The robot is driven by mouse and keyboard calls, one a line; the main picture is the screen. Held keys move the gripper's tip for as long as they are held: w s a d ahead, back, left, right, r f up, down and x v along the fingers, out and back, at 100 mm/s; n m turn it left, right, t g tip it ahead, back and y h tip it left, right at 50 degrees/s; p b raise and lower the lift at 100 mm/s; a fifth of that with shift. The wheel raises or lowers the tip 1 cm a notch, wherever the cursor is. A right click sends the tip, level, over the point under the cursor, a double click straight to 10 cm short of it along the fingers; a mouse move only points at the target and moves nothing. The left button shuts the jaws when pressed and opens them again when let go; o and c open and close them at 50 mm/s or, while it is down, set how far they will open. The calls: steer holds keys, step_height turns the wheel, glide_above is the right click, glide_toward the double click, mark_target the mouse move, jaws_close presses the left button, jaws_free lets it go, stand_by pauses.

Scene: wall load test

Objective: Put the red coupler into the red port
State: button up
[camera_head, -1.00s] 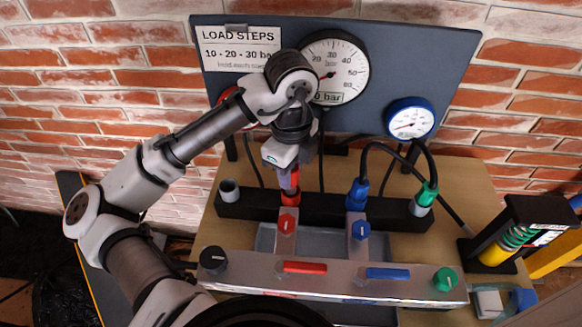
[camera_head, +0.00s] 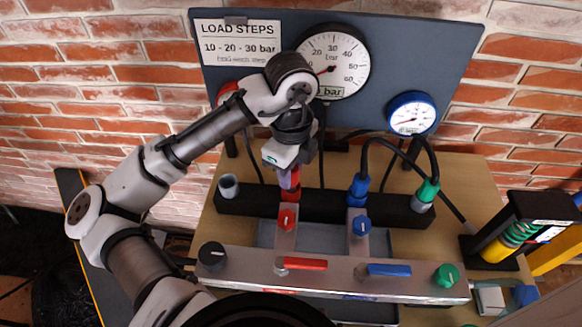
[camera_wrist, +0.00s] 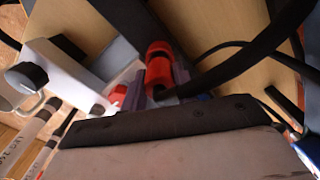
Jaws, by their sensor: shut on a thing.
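My gripper (camera_head: 288,182) points down over the black block (camera_head: 325,207), left of the blue coupler. It is shut on the red coupler (camera_head: 290,196), which stands at the block just behind the red knob. In the wrist view the red coupler (camera_wrist: 158,66) sits between the two purplish fingers, with a dark hose beside it. The red port is hidden under the coupler and gripper, so I cannot tell how far the coupler is seated.
A blue coupler (camera_head: 357,190) and a green coupler (camera_head: 426,195) with black hoses stand to the right. A grey empty socket (camera_head: 229,186) is at left. In front are a red lever (camera_head: 302,263) and a blue lever (camera_head: 389,270). The gauge panel (camera_head: 250,75) stands close behind my arm.

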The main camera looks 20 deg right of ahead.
steer(key=shift+f, duration=0.25)
stand_by(0.3)
steer(key=shift+f+b, duration=0.35)
steer(key=shift+f, duration=0.05)
steer(key=shift+f, duration=0.15)
stand_by(0.5)
steer(key=o, duration=1.5)
steer(key=shift+o, duration=0.2)
step_height(320, 180, up, 8)
steer(key=p, duration=0.7)
steer(key=shift+p, duration=0.4)
